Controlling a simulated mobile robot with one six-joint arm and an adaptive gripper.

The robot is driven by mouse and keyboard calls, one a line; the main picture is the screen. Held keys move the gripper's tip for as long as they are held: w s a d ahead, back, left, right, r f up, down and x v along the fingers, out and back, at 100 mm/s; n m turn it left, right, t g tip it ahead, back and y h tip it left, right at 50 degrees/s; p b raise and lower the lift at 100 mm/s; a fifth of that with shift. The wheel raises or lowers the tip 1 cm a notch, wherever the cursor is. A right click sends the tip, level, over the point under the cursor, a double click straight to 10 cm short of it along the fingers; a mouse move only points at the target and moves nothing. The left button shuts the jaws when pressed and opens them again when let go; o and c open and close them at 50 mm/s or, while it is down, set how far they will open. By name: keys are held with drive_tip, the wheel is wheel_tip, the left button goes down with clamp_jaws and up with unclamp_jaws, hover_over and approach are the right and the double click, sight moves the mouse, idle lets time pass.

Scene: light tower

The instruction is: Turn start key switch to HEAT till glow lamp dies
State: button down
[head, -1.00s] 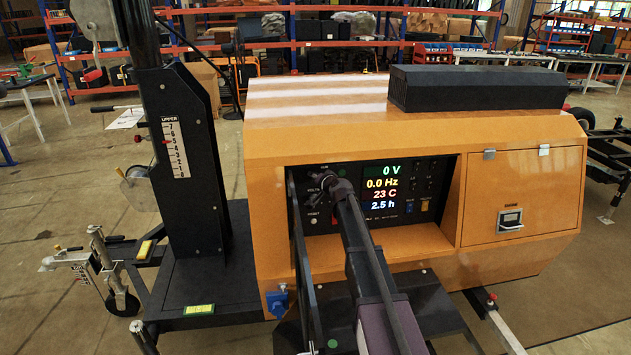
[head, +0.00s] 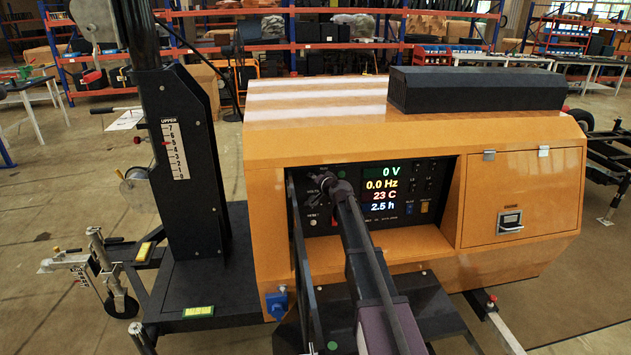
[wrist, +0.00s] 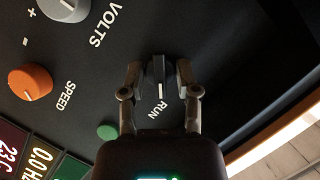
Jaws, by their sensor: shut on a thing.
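The start key switch (wrist: 158,72) is a small dark knob on the black panel, seen in the wrist view. Its white line points down toward the printed word RUN. My gripper (wrist: 158,76) is shut on the knob, with one finger on each side. In the head view my gripper (head: 322,184) is at the left part of the panel and my arm hides the switch. A round green spot (wrist: 107,132) shows beside RUN; I cannot tell whether it is the glow lamp or lit. No HEAT label can be read.
An orange SPEED knob (wrist: 30,81) and a grey VOLTS knob (wrist: 66,5) are on the same panel. The display (head: 382,189) reads 0 V, 0.0 Hz, 23 C and 2.5 h. The orange housing (head: 300,140) surrounds the recessed panel. A black mast (head: 190,170) stands left.

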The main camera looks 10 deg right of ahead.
drive_tip(key=m+b, duration=0.1)
drive_tip(key=m+y+b, duration=0.1)
drive_tip(key=m+t+b, duration=0.1)
drive_tip(key=shift+f+m+y, duration=0.25)
drive_tip(key=shift+m+y, duration=0.15)
drive_tip(key=shift+r+m+t+y+b, duration=0.1)
drive_tip(key=shift+m+t+y+b, duration=0.4)
drive_tip(key=shift+m+b, duration=0.75)
drive_tip(key=shift+m+p, duration=0.35)
drive_tip(key=c, duration=0.7)
unclamp_jaws()
drive_tip(key=shift+s, duration=0.15)
drive_tip(key=v, duration=1.1)
drive_tip(key=shift+s+d, duration=0.1)
drive_tip(key=shift+s, duration=0.25)
